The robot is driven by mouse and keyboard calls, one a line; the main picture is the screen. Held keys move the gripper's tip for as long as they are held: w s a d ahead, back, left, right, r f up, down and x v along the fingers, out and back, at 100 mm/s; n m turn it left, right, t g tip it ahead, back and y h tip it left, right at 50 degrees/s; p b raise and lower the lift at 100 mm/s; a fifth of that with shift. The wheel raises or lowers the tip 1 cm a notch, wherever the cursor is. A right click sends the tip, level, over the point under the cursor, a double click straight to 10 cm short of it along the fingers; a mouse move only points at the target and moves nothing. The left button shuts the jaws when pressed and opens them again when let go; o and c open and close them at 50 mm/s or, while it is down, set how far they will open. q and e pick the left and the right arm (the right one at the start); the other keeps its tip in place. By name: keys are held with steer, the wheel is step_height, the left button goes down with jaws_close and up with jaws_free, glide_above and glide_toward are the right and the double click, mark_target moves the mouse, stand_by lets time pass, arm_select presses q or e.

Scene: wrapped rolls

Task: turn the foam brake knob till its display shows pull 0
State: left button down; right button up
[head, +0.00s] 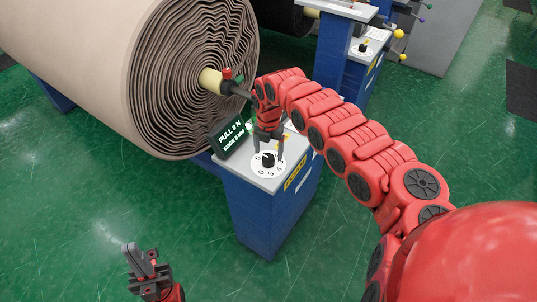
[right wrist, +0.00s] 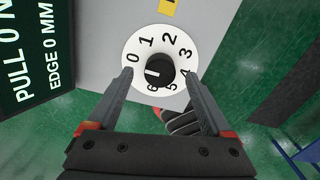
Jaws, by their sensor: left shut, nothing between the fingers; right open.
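The foam brake knob (right wrist: 160,70) is a black knob on a white dial (right wrist: 137,62) numbered 0 to 6. Its white mark points to the left side of the dial, near the 0. The dial plate also shows in the head view (head: 257,168) on top of a blue pedestal. The dark display (head: 230,138) reads PULL 0 N and EDGE 0 MM; it also shows in the right wrist view (right wrist: 32,70). My right gripper (head: 269,148) is open above the dial, with one finger on each side of the knob and gaps between. My left gripper (head: 148,264) is shut and empty, low over the floor.
A large beige foam roll (head: 110,65) on a yellowish core (head: 210,80) lies behind the pedestal (head: 265,210). A second pedestal (head: 345,60) with a dial stands farther back. The green floor (head: 80,200) around my left gripper is clear.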

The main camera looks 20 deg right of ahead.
mark_target(268, 156)
step_height(268, 156, up, 15)
steer(key=b, duration=0.2)
steer(key=shift+r+b, duration=0.2)
steer(key=shift+b, duration=0.15)
steer(key=shift+a, duration=0.1)
